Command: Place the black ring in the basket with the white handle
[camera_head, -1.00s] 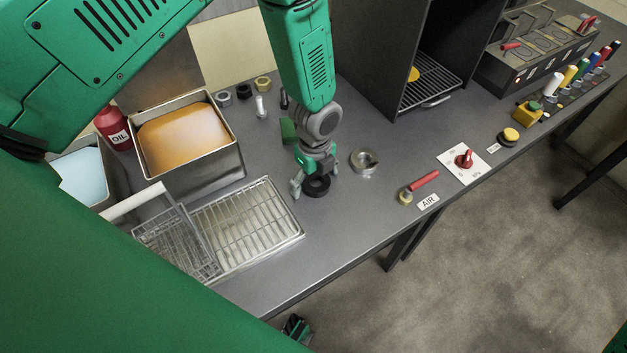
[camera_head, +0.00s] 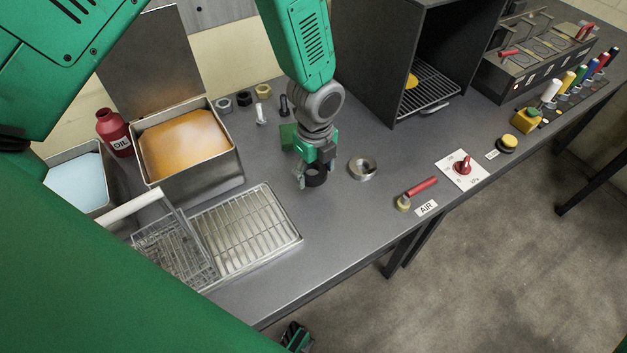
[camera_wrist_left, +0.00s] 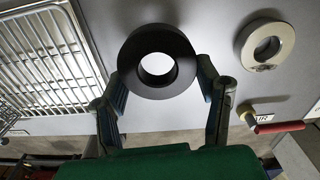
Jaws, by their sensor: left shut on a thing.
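The black ring (camera_head: 316,179) is in the jaws of my left gripper (camera_head: 313,172), near the middle of the bench. In the left wrist view the ring (camera_wrist_left: 157,96) sits between the two fingertips (camera_wrist_left: 160,80), its hole facing the camera. It appears a little above the bench top. The wire basket (camera_head: 170,250) with the white handle (camera_head: 132,206) stands at the left of the bench, to the left of my gripper.
A wire rack tray (camera_head: 248,232) lies between the basket and my gripper. A metal ring (camera_head: 362,168) lies right of the gripper. Behind are an open bin with an orange content (camera_head: 185,143), a red oil bottle (camera_head: 113,130) and several nuts and bolts (camera_head: 244,98).

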